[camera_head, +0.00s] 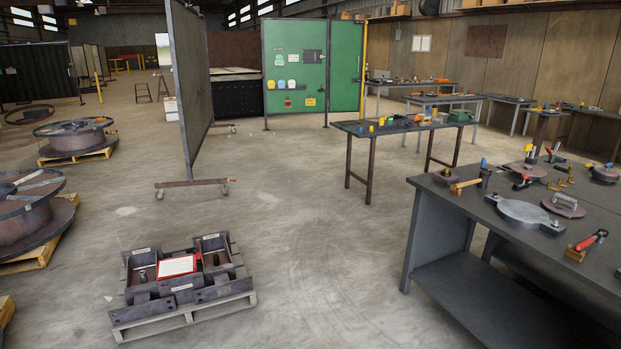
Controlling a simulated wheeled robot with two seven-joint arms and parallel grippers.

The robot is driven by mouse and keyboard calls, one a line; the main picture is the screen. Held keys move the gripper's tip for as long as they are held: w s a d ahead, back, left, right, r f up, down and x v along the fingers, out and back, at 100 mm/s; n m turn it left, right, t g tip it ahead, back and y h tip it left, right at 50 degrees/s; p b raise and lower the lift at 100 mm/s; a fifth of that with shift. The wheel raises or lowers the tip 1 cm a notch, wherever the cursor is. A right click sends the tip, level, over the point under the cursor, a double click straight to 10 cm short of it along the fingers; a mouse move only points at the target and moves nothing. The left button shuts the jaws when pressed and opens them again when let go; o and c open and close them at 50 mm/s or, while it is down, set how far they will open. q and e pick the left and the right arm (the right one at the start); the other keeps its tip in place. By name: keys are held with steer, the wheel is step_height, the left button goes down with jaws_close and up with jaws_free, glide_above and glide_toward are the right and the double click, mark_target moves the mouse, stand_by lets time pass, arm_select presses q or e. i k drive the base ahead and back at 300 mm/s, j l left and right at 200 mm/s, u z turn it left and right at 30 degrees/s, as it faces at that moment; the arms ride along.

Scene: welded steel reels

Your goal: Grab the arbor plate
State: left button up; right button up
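Several round plates lie on the dark steel workbench (440,196) at the right. A light grey disc (522,212) with small lugs at its edge lies flat near the front of the bench. Behind it to the right is a darker brownish disc (574,212) with a raised grey handle. Another dark disc (528,170) lies further back, and one more disc (605,175) is near the right edge. I cannot tell for sure which of these is the arbor plate. Neither of my grippers is in view.
A pallet (190,317) with steel brackets stands on the floor at lower left. Large reels (75,136) sit on pallets at left. A wheeled screen (188,90) stands mid-left. Floor before the bench is clear.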

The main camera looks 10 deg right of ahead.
mark_target(561, 204)
steer(key=i+l+z, duration=0.15)
steer(key=i+z, duration=1.05)
steer(key=i+j+z, duration=0.2)
steer(key=i+z, duration=0.25)
steer(key=k, duration=0.1)
